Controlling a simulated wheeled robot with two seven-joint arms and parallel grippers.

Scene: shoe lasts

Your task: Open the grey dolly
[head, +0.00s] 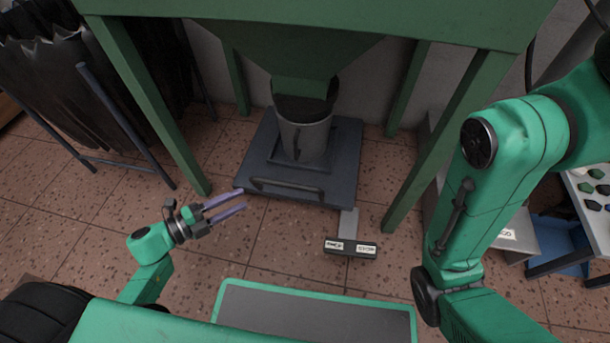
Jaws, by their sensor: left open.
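The grey dolly (343,150) is a flat dark platform on the floor under the green hopper. A bar handle (287,190) runs along its front edge. A grey metal bucket (306,136) with a side handle stands on it, under the hopper's spout. A black pedal block (350,248) with two white labels, too small to read surely, joins a grey plate at the dolly's front right. My left gripper (244,198) is open and empty, its fingers pointing right toward the dolly's front left corner, left of the handle. My right gripper is out of view.
The green hopper frame (300,28) has legs on both sides of the dolly. Dark hanging sheets on a rack (75,85) stand at the left. A blue crate (560,262) and a white table are at the right.

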